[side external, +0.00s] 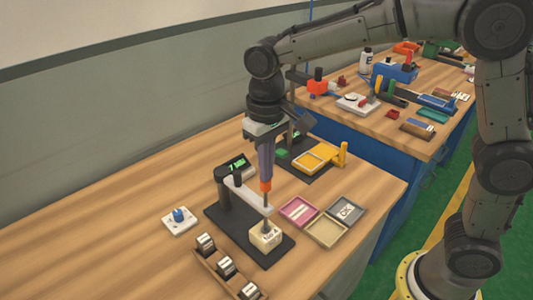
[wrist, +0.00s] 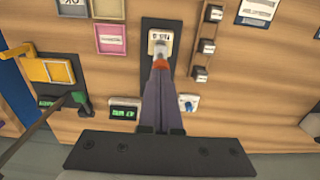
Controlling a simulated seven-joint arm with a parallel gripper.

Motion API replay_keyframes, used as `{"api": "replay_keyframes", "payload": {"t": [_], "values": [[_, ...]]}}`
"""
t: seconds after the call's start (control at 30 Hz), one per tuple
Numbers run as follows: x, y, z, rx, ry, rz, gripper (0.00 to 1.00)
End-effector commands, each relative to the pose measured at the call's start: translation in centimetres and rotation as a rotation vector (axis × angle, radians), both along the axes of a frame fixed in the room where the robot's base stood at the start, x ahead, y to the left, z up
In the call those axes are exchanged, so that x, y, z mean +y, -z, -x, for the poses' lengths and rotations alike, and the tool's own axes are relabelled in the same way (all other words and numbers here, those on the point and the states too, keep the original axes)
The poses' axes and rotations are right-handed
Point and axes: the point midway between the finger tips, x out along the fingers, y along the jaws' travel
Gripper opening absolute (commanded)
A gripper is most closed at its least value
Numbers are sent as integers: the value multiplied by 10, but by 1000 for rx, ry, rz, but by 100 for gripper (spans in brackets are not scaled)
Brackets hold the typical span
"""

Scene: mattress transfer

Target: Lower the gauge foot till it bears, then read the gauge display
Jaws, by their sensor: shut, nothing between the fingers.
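The gauge stands on a black base (side external: 222,222), with a dark post, a pale arm (side external: 247,194) and a display (side external: 237,165) showing green characters too small to read. A thin dark rod (side external: 266,202) comes down at the arm's end to a cream labelled block (side external: 265,236), which also shows in the wrist view (wrist: 152,47). I cannot tell whether the foot touches the block. My gripper (side external: 266,178) is shut and empty, pointing down above the rod, with orange at its tips. In the wrist view its fingertips (wrist: 160,66) hide the rod.
Pink (side external: 298,211), tan (side external: 325,231) and grey trays (side external: 347,210) lie right of the gauge. A rack of several dark pieces (side external: 225,268) stands in front. A plate with a blue knob (side external: 179,217) is left. A yellow fixture (side external: 315,157) stands behind.

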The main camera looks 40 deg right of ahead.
Motion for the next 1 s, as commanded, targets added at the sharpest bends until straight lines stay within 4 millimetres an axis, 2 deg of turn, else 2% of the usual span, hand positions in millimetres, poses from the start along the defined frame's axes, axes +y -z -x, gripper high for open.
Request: {"api": "replay_keyframes", "payload": {"t": [0.17,0.33,0.8,1.0], "values": [[0,-1,0,0,0,0,0],[0,-15,-1,-3,0,-1,0],[0,-111,-1,-4,0,-1,0],[0,-134,0,-2,0,-1,0]]}}
